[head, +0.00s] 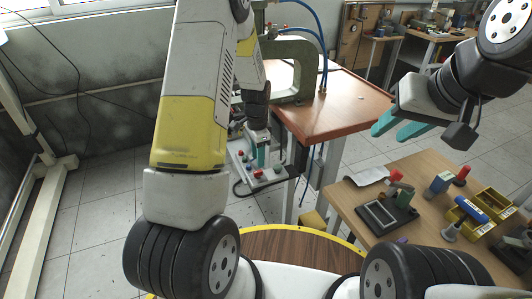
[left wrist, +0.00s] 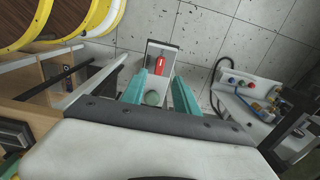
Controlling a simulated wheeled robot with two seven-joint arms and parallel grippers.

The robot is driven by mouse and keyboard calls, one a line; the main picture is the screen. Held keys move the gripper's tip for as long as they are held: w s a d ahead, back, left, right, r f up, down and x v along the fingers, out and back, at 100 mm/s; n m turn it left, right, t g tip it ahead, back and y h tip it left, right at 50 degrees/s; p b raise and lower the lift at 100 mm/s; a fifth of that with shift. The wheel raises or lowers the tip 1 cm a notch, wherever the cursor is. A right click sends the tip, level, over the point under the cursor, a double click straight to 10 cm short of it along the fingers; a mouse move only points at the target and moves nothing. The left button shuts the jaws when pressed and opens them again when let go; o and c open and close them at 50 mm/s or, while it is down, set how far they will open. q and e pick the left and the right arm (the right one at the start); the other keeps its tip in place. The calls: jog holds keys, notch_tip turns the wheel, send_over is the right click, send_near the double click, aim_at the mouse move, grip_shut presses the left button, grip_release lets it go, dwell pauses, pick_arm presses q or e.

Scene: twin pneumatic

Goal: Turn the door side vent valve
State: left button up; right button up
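Either may be the door side vent valve; I cannot tell which. My left gripper (left wrist: 160,75) is open, its teal fingers on either side of these parts, with no visible contact. In the head view my left gripper (head: 260,155) is low beside the bench, above a grey panel (head: 262,183) with coloured buttons, and largely hides the valve area. My right gripper (head: 386,136) is open and empty, raised over the right side.
The wooden-topped bench (head: 335,112) with a large grey clamp frame (head: 302,68) stands beside my left arm. A work table (head: 340,187) at right holds yellow bins (head: 472,212) and tools. A button panel (left wrist: 240,95) lies right of the left gripper.

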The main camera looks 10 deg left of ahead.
aim_at(258, 171)
pick_arm(q)
notch_tip(258, 171, down, 6)
jog(key=shift+s+f, duration=0.1)
jog(key=shift+f, duration=0.05)
jog(key=shift+c, duration=0.3)
grip_shut()
